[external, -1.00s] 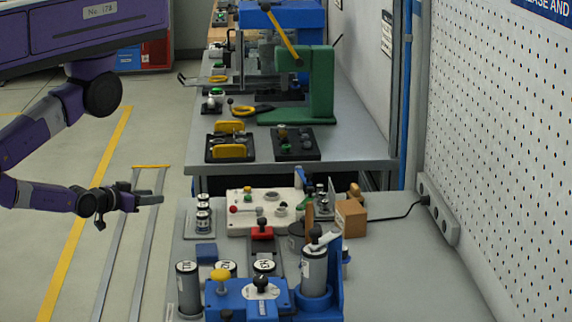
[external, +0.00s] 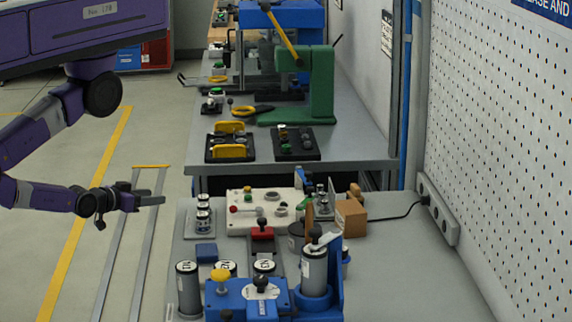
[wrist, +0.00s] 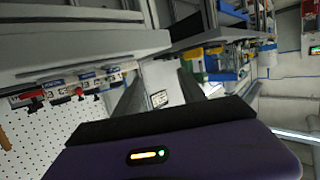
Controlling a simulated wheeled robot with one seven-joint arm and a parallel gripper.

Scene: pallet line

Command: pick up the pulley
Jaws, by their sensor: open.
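My gripper (external: 150,201) is at the left in the external view, in the air over the floor, left of the near workbench (external: 400,275). It points right towards the bench and touches nothing. In the wrist view its two dark fingers (wrist: 160,92) stand apart with nothing between them. I cannot make out a pulley for certain in either view. Small parts on the white board (external: 240,215) and on the black tray (external: 309,156) are too small to name.
Canisters (external: 188,285) and a blue fixture (external: 245,300) stand at the near bench's front. A cardboard box (external: 350,218) sits farther back. A green press (external: 318,95) stands on the far bench. The near bench's right side is clear, beside a pegboard wall (external: 500,140).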

